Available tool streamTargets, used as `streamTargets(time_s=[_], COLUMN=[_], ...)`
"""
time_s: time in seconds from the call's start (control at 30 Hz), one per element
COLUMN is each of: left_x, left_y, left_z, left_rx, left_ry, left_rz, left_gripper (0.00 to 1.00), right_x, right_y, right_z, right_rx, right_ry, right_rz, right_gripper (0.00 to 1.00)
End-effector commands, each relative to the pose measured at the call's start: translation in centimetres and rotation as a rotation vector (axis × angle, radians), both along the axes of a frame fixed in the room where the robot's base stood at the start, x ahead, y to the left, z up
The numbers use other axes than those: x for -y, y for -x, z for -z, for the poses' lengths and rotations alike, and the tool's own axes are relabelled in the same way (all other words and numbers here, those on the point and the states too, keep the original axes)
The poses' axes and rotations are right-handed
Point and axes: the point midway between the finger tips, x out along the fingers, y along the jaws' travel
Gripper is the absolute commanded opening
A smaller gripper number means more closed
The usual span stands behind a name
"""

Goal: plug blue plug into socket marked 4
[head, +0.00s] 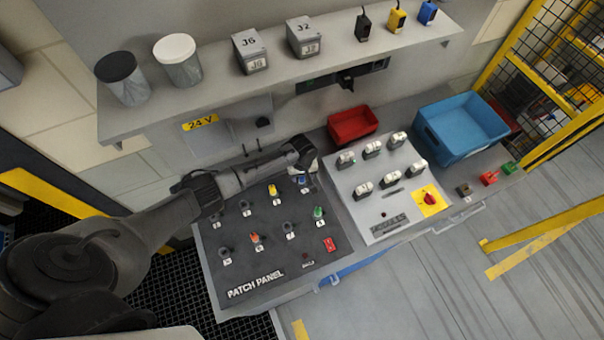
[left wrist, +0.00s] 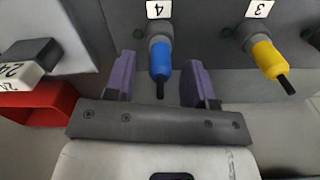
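The blue plug (left wrist: 161,58) sits in the grey socket (left wrist: 159,32) whose label reads 4, upside down in the left wrist view. Its black tail points toward my gripper. In the head view the blue plug (head: 302,180) is at the far right corner of the dark patch panel (head: 285,277), partly hidden by my arm. My left gripper (left wrist: 159,62) is open, with one purple finger on each side of the blue plug and a visible gap at both sides. It also shows in the head view (head: 307,168). My right gripper is not in view.
A yellow plug (left wrist: 264,58) sits in socket 3 beside it. A green plug (head: 319,212) and an orange plug (head: 256,238) stand on the panel. A white switch panel (head: 385,221), red bin (head: 352,124) and blue bin (head: 462,127) are to the right. A shelf (head: 280,82) overhangs behind.

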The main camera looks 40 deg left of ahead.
Motion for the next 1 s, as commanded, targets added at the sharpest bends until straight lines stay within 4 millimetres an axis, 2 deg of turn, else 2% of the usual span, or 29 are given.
streamTargets(time_s=[0.23,0.37,0.47,0.8,1.0], left_x=[0.0,0.0,0.0,0.0,0.0], left_y=[0.0,0.0,0.0,0.0,0.0], left_z=[-0.1,-0.8,-2.1,-8.8,-11.7], left_rx=[0.000,0.000,0.002,0.003,0.002], left_ry=[0.000,0.000,0.000,-0.001,0.000], left_rz=[0.000,0.000,0.001,0.001,0.001], left_gripper=[0.52,0.52,0.52,0.52,0.52], right_x=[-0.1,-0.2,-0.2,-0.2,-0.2], right_y=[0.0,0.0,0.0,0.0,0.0], right_z=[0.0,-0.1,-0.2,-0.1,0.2], right_rx=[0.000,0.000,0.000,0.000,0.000], right_ry=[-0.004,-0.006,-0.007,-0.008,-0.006], right_rz=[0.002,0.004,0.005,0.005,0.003], right_gripper=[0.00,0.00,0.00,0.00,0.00])
